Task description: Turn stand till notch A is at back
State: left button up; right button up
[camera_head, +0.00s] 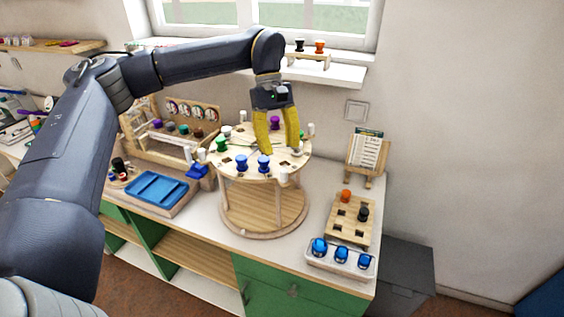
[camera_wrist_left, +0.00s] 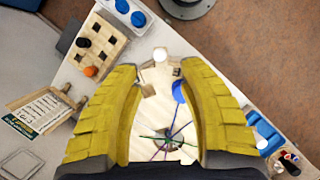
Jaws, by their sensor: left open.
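The round wooden stand (camera_head: 262,207) has two tiers and stands on the white counter. Its top disc holds blue pegs (camera_head: 264,164), green pegs (camera_head: 222,144), a purple peg (camera_head: 275,123) and white upright posts around the rim. My left gripper (camera_head: 278,150) is open, fingers pointing down over the right half of the top disc. In the left wrist view the disc (camera_wrist_left: 155,105) shows between the yellow fingers, with coloured lines meeting at its hub (camera_wrist_left: 166,141). I cannot read a notch letter, and the fingers hide part of the disc. My right gripper is not in view.
A wooden board (camera_head: 351,219) with orange and black pegs and a tray of blue pegs (camera_head: 341,256) stand to the right. A card on an easel (camera_head: 367,153) is behind them. A blue tray (camera_head: 158,188) and a peg rack (camera_head: 180,127) are left of the stand.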

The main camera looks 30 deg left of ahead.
pick_arm(q)
jog(key=shift+v, duration=2)
